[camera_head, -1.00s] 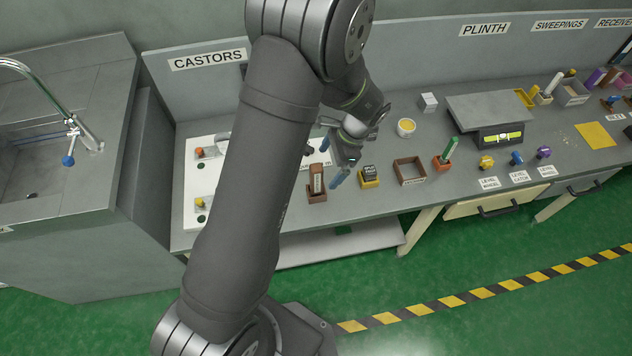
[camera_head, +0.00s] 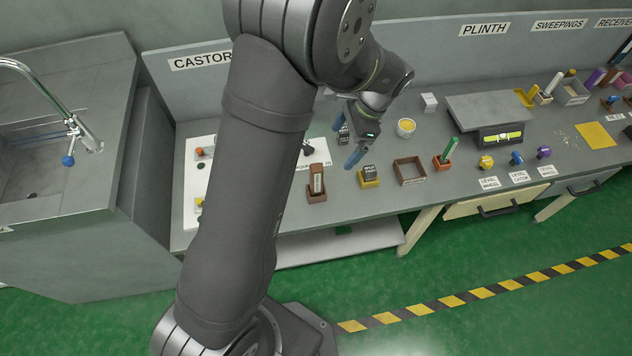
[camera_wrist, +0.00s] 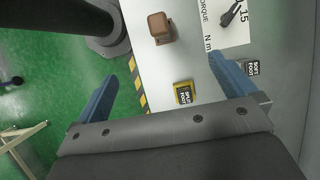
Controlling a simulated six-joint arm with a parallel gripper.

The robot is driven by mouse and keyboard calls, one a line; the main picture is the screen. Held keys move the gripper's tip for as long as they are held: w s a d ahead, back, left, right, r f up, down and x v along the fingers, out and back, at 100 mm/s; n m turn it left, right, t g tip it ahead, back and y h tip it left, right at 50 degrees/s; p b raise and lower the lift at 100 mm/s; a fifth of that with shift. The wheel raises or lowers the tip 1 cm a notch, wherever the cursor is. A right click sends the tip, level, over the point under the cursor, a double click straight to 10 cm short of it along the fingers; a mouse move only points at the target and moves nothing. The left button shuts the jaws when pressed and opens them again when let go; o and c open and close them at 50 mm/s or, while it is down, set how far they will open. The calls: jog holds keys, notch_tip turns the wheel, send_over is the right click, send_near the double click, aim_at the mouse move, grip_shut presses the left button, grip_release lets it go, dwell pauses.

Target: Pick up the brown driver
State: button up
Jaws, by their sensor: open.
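The brown driver (camera_head: 317,183) stands upright in a brown holder (camera_head: 317,197) at the front of the bench, with a pale label on its face. In the wrist view the brown driver (camera_wrist: 159,22) shows from above near the top edge, past the fingertips. My gripper (camera_head: 345,142) has blue fingers and is open and empty. It hangs above the bench, up and to the right of the driver in the head view, apart from it.
A yellow holder with a black block (camera_head: 369,176) stands right of the driver. An empty brown tray (camera_head: 410,171) and an orange holder with a green piece (camera_head: 446,155) are further right. A white torque board (camera_wrist: 222,30) lies near the driver.

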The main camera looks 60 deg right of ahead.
jog(key=shift+s+d+r, duration=0.2)
jog(key=shift+r, duration=0.45)
jog(key=c, duration=1)
jog(key=g+h, duration=0.4)
send_near(317, 167)
jog(key=f, duration=0.8)
jog(key=shift+s+d+f, duration=0.2)
jog(key=shift+s+d, duration=0.1)
jog(key=shift+s, duration=0.05)
jog(key=shift+d+f, duration=0.15)
jog(key=shift+f, duration=2.5)
